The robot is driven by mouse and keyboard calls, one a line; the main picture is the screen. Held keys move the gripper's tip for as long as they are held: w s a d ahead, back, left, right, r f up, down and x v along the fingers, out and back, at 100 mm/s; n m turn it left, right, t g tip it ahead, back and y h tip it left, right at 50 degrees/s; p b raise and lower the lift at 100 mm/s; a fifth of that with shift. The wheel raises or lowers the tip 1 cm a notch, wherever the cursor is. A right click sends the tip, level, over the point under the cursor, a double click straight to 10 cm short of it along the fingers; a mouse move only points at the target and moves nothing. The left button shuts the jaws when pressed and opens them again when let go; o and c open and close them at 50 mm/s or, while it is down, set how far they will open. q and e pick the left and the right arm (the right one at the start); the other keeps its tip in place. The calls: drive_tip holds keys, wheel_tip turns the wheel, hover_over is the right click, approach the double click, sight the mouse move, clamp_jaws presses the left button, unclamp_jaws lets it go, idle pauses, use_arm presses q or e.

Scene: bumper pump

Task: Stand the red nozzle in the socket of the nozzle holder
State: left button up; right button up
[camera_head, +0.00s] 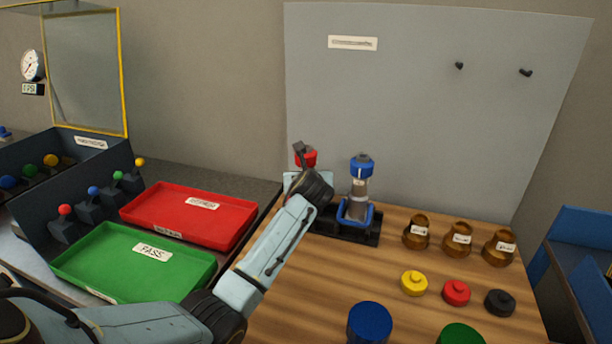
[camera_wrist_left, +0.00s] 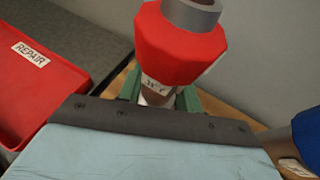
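The red nozzle (camera_head: 308,157) shows just behind my left wrist in the head view. In the left wrist view the red nozzle (camera_wrist_left: 180,45) has a wide red collar, a grey top ring and a labelled lower body. The green fingers of my left gripper (camera_wrist_left: 160,98) lie on both sides of that lower body and appear shut on it. My left arm hides its lower end. The black nozzle holder (camera_head: 345,238) stands on the wooden table; a blue nozzle (camera_head: 361,168) is upright there in a blue-rimmed socket. Whether the red nozzle touches the holder is hidden. My right gripper is out of view.
Several brown pots (camera_head: 417,232) and coloured caps (camera_head: 456,292) stand on the wooden table (camera_head: 315,305) to the right. A red tray (camera_head: 165,205) and a green tray (camera_head: 110,277) lie left of my arm. A grey panel (camera_head: 410,110) rises behind the holder.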

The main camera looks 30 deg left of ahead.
use_arm(q)
drive_tip(key=o, duration=0.3)
drive_tip(key=shift+s+d+r, duration=0.1)
drive_tip(key=shift+r, duration=0.15)
drive_tip(key=p+v, duration=0.2)
drive_tip(key=v, duration=0.9)
drive_tip(key=shift+s+d, duration=0.2)
drive_tip(key=shift+s, duration=0.1)
